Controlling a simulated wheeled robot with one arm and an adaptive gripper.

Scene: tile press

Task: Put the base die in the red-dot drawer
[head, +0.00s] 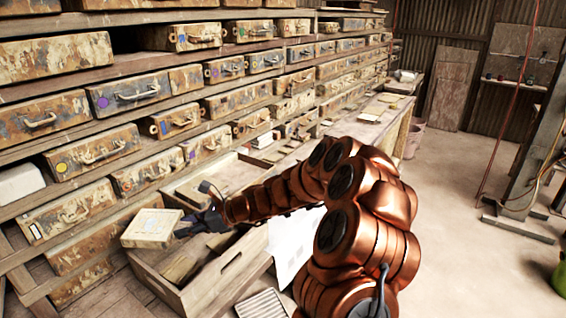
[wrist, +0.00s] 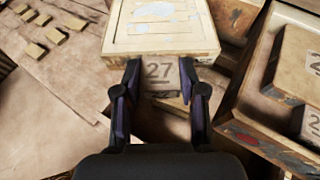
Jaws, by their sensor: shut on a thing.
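A pale, square, box-like die (head: 150,229) is at the end of my gripper (head: 190,226), at the left end of a pulled-out wooden drawer (head: 222,277). In the wrist view the fingers of my gripper (wrist: 160,76) are shut on a tab marked 27, which seems to belong to the pale die (wrist: 165,42) just beyond it. The die's underside is hidden. The shelf drawers carry small coloured dots. An orange or reddish dot shows on one shut drawer (head: 176,120), but I cannot tell whether it is the red-dot drawer.
Rows of worn, handled drawers fill the shelf wall at left. Another open wooden tray (head: 240,172) lies behind my gripper. Blocks with numbers (wrist: 299,58) sit at right in the wrist view.

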